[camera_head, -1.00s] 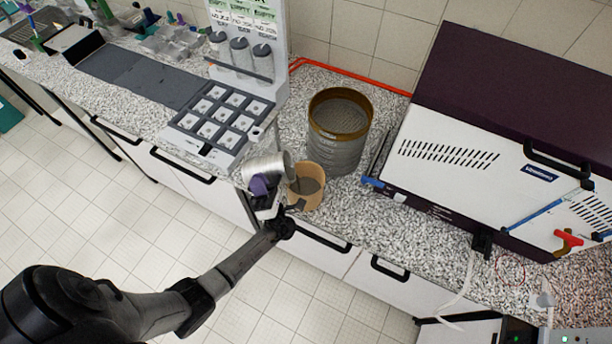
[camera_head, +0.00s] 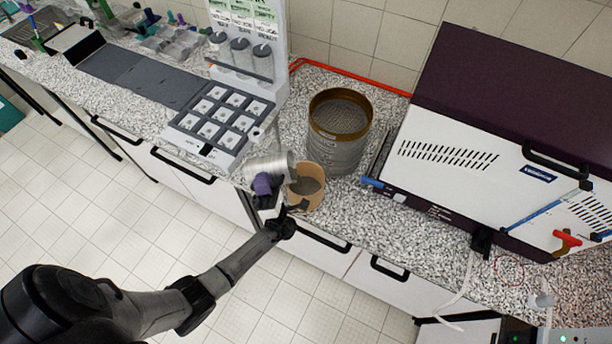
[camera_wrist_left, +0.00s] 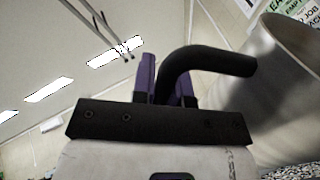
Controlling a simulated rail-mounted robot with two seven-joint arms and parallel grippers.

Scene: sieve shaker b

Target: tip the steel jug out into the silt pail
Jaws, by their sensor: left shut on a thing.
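The steel jug (camera_head: 268,166) is tilted on its side, its mouth toward the right, over the rim of the tan silt pail (camera_head: 305,190). Grey material shows inside the pail. My left gripper (camera_head: 264,186), with purple fingers, is shut on the jug's black handle. In the left wrist view the gripper (camera_wrist_left: 162,85) holds the dark curved handle, and the jug's steel body (camera_wrist_left: 270,85) shows at the right. The jug's inside is hidden in the head view. My right gripper is not in view.
A stack of sieves (camera_head: 338,135) stands just behind the pail. A large white and maroon machine (camera_head: 470,150) takes up the right. A grey tray of square pads (camera_head: 222,118) lies to the left. The bench's front edge is close to the pail.

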